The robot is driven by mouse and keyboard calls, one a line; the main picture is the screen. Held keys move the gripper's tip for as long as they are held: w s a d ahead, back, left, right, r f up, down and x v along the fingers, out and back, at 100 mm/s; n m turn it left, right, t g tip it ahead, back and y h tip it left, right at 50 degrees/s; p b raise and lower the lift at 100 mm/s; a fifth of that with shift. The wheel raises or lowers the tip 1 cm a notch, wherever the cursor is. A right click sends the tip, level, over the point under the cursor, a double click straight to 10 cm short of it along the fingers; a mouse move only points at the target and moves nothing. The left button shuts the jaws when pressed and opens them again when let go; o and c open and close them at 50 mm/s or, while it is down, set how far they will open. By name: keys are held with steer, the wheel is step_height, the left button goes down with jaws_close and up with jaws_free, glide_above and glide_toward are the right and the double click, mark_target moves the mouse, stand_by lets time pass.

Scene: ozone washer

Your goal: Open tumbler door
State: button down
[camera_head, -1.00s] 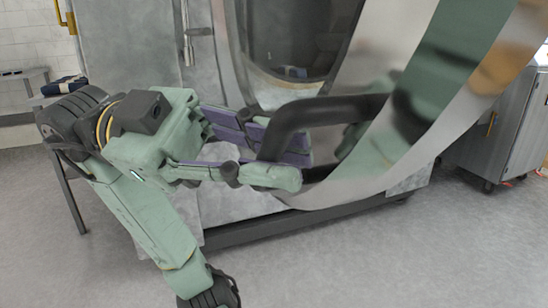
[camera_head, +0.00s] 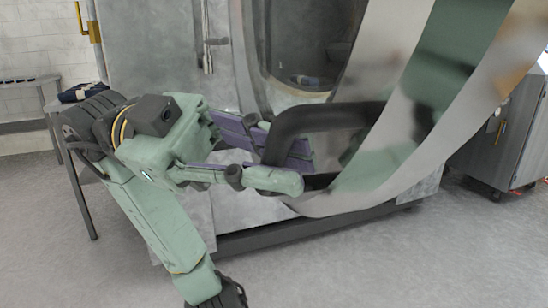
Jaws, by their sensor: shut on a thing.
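The tumbler door (camera_head: 385,165) is a large round shiny metal door with a thick black handle (camera_head: 318,117). It stands swung out from the machine front, and the dark round opening (camera_head: 310,45) shows behind it. My gripper (camera_head: 278,160) is at the left end of the handle, its purple-padded fingers on either side of the bar. It is shut on the handle. The far finger is partly hidden behind the handle.
The grey machine body (camera_head: 155,60) fills the back. A metal cabinet on casters (camera_head: 510,130) stands at the right. A table (camera_head: 45,90) with dark folded cloth (camera_head: 80,92) is at the left. The grey floor (camera_head: 400,270) in front is clear.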

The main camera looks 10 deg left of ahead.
steer(key=c, duration=1.6)
jaws_free()
steer(key=shift+o, duration=0.2)
steer(key=v, duration=1.2)
